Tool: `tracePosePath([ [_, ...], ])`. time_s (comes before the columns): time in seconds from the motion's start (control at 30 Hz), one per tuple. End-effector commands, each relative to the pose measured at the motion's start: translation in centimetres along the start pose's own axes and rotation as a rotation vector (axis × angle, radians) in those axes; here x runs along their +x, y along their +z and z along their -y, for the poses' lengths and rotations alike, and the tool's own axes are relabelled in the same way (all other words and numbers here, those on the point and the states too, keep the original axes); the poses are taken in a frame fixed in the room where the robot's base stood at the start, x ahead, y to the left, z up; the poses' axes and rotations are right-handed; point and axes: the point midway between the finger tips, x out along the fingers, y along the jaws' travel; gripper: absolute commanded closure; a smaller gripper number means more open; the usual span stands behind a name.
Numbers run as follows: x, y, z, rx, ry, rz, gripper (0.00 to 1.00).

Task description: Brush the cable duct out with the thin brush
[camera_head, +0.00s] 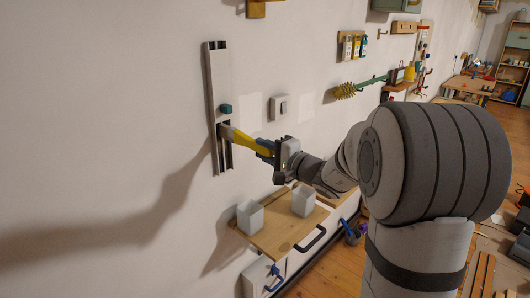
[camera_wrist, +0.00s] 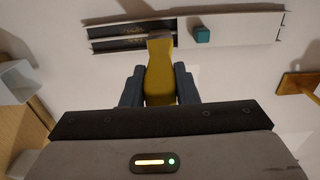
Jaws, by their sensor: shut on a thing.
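The cable duct (camera_head: 211,88) is a tall grey channel fixed upright on the white wall. Its upper part carries a pale cover (camera_wrist: 248,27) with a teal knob (camera_head: 226,108). Below the cover, two dark open grooves (camera_wrist: 118,36) show, with light specks in them. My gripper (camera_head: 268,150) is shut on the thin brush (camera_head: 242,141), which is yellow and points at the duct. In the wrist view the brush (camera_wrist: 159,72) stands between both fingers. Its far end overlaps the open grooves just below the cover; whether it touches them I cannot tell. Its bristles are not clearly visible.
A wooden shelf (camera_head: 275,238) with two white cups (camera_head: 250,216) (camera_head: 303,200) sits below my gripper. A wall switch (camera_head: 279,107) is right of the duct. The wall left of the duct is clear.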

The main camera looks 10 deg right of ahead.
Motion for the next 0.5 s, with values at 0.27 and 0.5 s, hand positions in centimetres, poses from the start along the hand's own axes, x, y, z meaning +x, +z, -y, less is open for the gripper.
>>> tracePosePath([
  [0.27,0.0,0.0,-0.5,-0.001,-0.001,-0.001,0.99],
  [0.5,0.0,0.1,-2.0,-0.001,-0.001,0.001,0.99],
])
